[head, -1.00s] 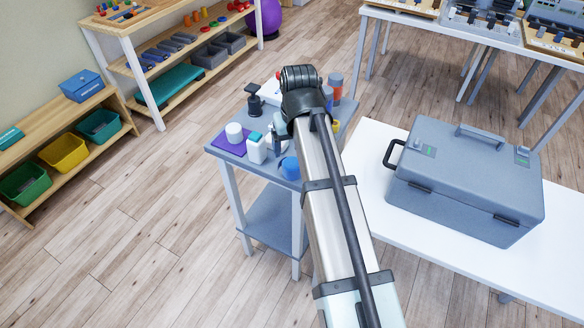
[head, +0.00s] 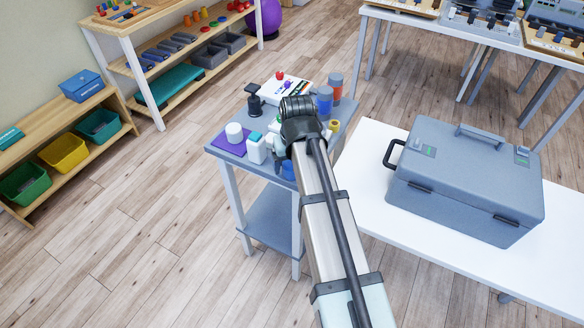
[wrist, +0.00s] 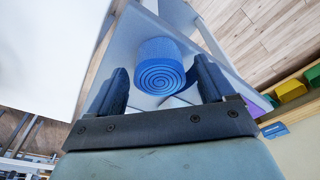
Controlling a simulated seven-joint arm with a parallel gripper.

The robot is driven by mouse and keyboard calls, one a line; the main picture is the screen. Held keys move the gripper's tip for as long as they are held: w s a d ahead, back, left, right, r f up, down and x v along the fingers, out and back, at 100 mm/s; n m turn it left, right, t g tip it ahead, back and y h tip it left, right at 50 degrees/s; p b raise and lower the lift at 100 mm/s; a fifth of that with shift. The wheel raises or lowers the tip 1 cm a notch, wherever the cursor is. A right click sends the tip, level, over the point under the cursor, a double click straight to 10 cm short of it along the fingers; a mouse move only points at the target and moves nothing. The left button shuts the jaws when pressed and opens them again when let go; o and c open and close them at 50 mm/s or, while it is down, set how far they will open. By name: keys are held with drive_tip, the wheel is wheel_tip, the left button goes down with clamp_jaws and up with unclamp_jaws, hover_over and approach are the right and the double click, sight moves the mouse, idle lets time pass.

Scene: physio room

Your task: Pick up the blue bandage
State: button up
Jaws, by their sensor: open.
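The blue bandage (wrist: 160,68) is a rolled cylinder with its spiral end facing the wrist camera. In the wrist view it lies ahead of and between the two fingers of my gripper (wrist: 162,88), which are apart. I cannot tell whether either finger touches it. In the head view a small blue part of the bandage (head: 288,169) shows at the front edge of the grey side table (head: 228,150), left of my arm. My arm hides the rest of it and the fingertips there.
Close by on the table stand a white bottle with a teal cap (head: 256,149), a white roll on a purple cloth (head: 234,132), a black pump bottle (head: 254,100) and blue and orange containers (head: 325,98). A large grey case (head: 465,180) sits on the white table to the right.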

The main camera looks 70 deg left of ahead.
drive_tip(key=shift+c, duration=0.3)
drive_tip(key=c, duration=1.1)
